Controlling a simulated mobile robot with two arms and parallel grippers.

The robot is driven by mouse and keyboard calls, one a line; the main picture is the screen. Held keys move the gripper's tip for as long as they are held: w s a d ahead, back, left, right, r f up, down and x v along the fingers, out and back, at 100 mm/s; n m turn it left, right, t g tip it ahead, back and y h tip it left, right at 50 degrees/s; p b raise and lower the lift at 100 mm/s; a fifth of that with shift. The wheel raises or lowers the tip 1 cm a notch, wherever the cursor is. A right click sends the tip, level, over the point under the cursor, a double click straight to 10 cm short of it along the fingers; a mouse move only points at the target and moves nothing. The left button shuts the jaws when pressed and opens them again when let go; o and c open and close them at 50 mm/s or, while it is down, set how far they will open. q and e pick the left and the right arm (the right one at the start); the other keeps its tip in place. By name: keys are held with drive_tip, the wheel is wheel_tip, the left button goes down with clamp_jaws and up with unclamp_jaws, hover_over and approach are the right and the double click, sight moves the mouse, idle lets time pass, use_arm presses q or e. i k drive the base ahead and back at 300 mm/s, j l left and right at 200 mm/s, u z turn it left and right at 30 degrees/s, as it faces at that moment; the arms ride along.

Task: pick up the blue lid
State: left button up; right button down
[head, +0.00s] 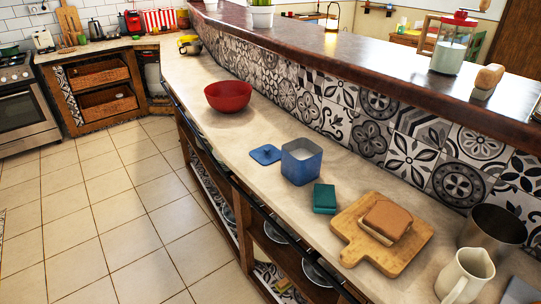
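The blue lid (266,154) lies flat on the pale counter, just left of an open blue square container (301,163). The lid looks thin and square, with a small raised knob on top. Its upper face is unobstructed. The container stands upright and its inside looks pale. Neither my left gripper nor my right gripper shows in the head view.
A red bowl (228,96) stands farther back on the counter (215,130). A tiled wall (340,110) rises behind. The floor at left is clear.

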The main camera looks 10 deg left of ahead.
sight(266, 154)
drive_tip(key=j+z, duration=0.1)
drive_tip(key=z, duration=0.7)
drive_tip(key=j+z, duration=0.2)
drive_tip(key=z, duration=0.2)
drive_tip(key=j+z, duration=0.2)
drive_tip(key=j, duration=0.25)
drive_tip(key=k+j+z, duration=0.1)
drive_tip(key=j+z, duration=0.15)
drive_tip(key=j, duration=0.15)
drive_tip(key=k+j+z, duration=0.2)
drive_tip(key=j, duration=0.25)
drive_tip(key=j+z, duration=0.25)
drive_tip(key=j, duration=0.15)
drive_tip(key=k+j+z, duration=0.2)
drive_tip(key=j, duration=0.2)
drive_tip(key=k+j+z, duration=0.25)
drive_tip(key=i+j, duration=0.1)
